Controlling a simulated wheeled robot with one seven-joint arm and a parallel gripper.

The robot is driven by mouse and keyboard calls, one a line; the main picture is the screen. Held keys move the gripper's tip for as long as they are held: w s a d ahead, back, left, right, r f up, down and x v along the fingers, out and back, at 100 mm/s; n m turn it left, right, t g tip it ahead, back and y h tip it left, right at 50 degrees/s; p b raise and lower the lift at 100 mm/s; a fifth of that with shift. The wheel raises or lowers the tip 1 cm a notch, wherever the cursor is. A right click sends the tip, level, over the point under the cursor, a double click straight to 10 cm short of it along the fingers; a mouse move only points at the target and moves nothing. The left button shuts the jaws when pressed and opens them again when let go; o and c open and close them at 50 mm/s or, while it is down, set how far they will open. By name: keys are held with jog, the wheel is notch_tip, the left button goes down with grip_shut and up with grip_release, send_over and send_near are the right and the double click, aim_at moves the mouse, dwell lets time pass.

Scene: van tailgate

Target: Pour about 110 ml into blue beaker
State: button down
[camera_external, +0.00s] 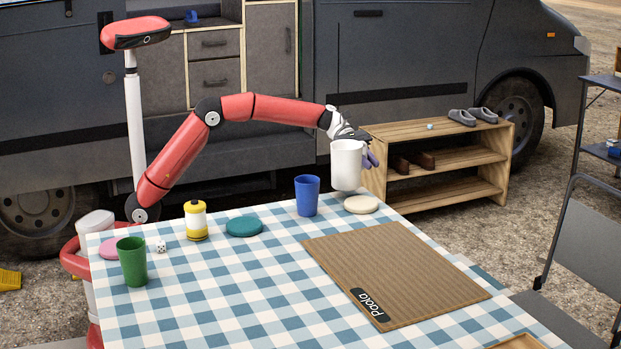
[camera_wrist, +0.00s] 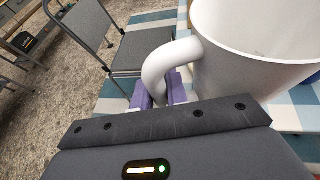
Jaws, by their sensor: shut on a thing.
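A blue beaker (camera_external: 307,196) stands upright on the checked tablecloth near the table's far edge. My gripper (camera_external: 368,157) is shut on the handle of a white mug (camera_external: 346,166), just right of the blue beaker and above the table. In the wrist view the purple fingers of my gripper (camera_wrist: 160,92) close around the handle of the white mug (camera_wrist: 235,62). The mug looks about upright. Its inner wall shows in the wrist view, but its contents are out of sight. A sliver of blue shows at the right edge there.
A cream disc (camera_external: 361,204) lies below and right of the mug. A teal disc (camera_external: 244,226), a yellow canister (camera_external: 196,220), a green beaker (camera_external: 132,261), a die (camera_external: 161,246) and a pink disc (camera_external: 112,247) lie to the left. A brown mat (camera_external: 395,270) covers the right side.

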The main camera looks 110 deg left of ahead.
jog(key=shift+r, duration=0.15)
jog(key=d+r+m+y, duration=0.1)
jog(key=s+d+r+m+y, duration=0.1)
jog(key=r, duration=0.1)
jog(key=d+r+m+t, duration=0.1)
jog(key=m, duration=0.1)
jog(key=shift+s+d+r+y, duration=0.3)
jog(key=shift+d+y, duration=0.1)
jog(key=d+r+m+y+b, duration=0.1)
jog(key=s+d+r+m+t+b, duration=0.1)
jog(key=r, duration=0.1)
jog(key=shift+d+y, duration=0.3)
jog(key=shift+y, duration=0.1)
jog(key=shift+s+d+r+m+b, duration=0.1)
jog(key=shift+d+r+m+b, duration=0.2)
jog(key=shift+r+m, duration=0.2)
